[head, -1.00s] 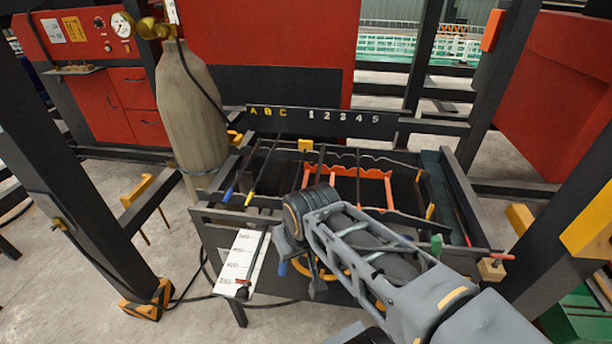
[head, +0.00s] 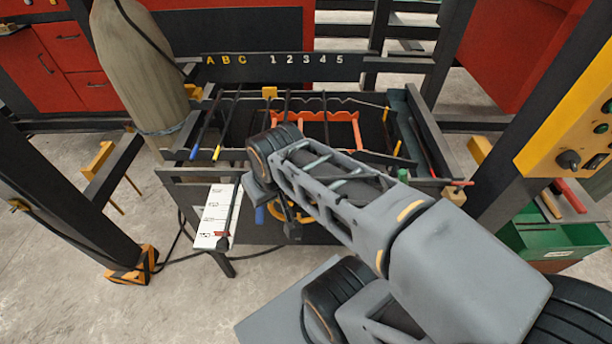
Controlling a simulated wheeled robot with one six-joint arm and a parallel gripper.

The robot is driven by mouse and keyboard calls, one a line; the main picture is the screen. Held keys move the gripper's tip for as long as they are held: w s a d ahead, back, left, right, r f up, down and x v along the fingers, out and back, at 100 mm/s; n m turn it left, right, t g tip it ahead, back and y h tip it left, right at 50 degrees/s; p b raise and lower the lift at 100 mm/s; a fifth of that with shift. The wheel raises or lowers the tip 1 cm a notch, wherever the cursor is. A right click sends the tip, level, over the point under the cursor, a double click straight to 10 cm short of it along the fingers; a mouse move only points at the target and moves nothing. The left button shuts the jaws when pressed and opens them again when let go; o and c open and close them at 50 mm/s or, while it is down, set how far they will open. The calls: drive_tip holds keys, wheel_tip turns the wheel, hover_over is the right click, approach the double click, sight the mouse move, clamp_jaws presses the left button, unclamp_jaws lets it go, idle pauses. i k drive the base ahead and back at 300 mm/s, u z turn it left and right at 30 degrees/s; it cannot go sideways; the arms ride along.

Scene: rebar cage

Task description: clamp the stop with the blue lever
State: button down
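A white scale plate (head: 214,217) with dark numbers stands out at the front left of the dark bench. A small stop with a red part (head: 222,236) sits at its near end. A blue lever-like piece (head: 260,214) shows just right of the plate, partly hidden by my arm. My gripper (head: 291,211) is below my wrist, in front of the bench, right of the blue piece. My arm covers most of it, so its opening and any contact are unclear.
The bench carries rods, one blue-tipped (head: 194,154), and an orange-red rack (head: 328,131). Dark posts flank the bench. A yellow control panel (head: 570,120) and green bin (head: 545,236) are right. Floor is open at front left.

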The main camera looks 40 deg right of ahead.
sight(259, 212)
drive_tip(key=u, duration=0.35)
drive_tip(key=k, duration=1.25)
drive_tip(key=u, duration=0.8)
